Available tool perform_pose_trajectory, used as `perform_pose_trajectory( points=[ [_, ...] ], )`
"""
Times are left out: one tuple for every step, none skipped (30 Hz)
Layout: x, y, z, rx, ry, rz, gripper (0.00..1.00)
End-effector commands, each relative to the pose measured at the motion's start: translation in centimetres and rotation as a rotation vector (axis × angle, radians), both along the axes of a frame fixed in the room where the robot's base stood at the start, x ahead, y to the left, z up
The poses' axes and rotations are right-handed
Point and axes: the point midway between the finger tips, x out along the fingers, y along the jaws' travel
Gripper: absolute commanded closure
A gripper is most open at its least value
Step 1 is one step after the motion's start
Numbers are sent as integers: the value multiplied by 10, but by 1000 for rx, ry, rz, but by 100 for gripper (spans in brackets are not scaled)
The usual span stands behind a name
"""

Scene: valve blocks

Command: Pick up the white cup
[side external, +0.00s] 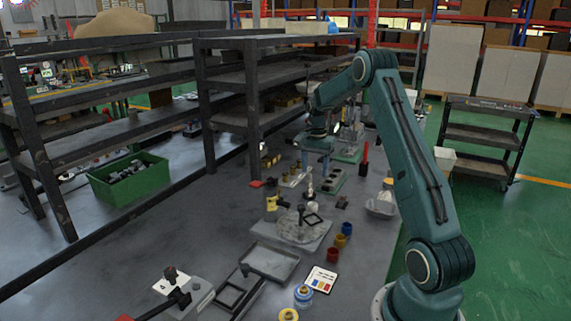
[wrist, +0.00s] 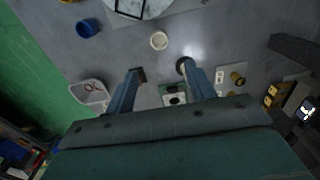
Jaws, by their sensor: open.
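The white cup (wrist: 159,41) stands on the grey table in the wrist view, seen from above as a small pale round shape. It lies just beyond my fingertips, roughly centred between them in the picture. My gripper (wrist: 160,70) is open, with its two fingers apart and nothing between them. In the side view my gripper (side external: 319,148) hangs over the far part of the table. A small pale shape near the round plate there may be the cup, but it is too small to be sure.
A blue cup (wrist: 88,28) and a white basket (wrist: 91,94) lie left of the white cup. A round grey plate (side external: 296,229) stands close by. Dark shelves (side external: 253,100) border the table's left side. A valve block (wrist: 174,98) sits below my fingers.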

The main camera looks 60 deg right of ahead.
Motion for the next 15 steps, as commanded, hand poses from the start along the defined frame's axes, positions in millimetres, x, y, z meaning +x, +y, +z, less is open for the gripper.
perform_pose_trajectory(
  points=[
    [0, -1, -1, 1, 1, -4, 45],
    [0, -1, -1, 1, 1, -5, 45],
    [0, -1, -1, 1, 1, -5, 45],
    [0, -1, -1, 1, 1, -5, 45],
    [0, -1, -1, 1, 1, -5, 45],
    [0, -1, -2, 1, 1, -4, 45],
    [0, -1, -3, 1, 1, -4, 45],
    [0, -1, -4, 2, 2, -4, 45],
    [0, -1, -6, 2, 2, -4, 45],
    [0, -1, -8, 2, 2, -4, 45],
    [0, -1, -11, 3, 3, -4, 45],
    [0, -1, -15, 3, 3, -3, 45],
    [-1, 0, -18, 3, 3, -3, 45],
    [-1, 0, -22, 4, 4, -3, 45],
    [-1, 0, -27, 4, 4, -3, 45]
  ],
)
